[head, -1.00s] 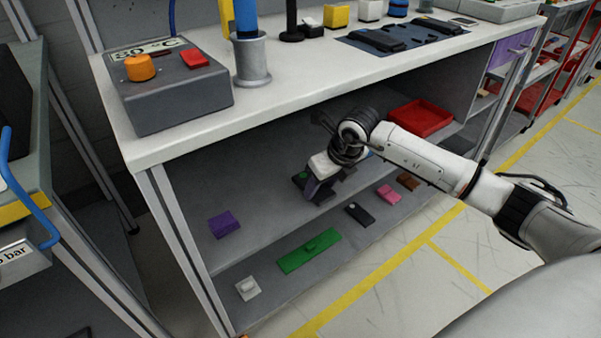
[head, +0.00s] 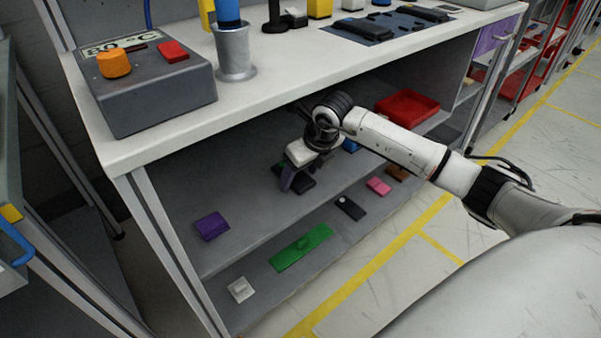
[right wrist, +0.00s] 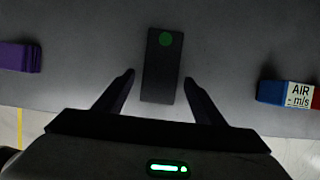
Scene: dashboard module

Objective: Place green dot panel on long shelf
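The green dot panel (right wrist: 163,65) is a flat black rectangle with a green dot at its far end. In the right wrist view it lies on a grey shelf surface (right wrist: 90,25). My right gripper is open. Its two fingers (right wrist: 158,98) stand on either side of the panel's near end, with a gap on each side. My left gripper is out of view.
A lower level holds a green plate (head: 301,247) and several small parts. The bench top (head: 270,75) overhangs my arm.

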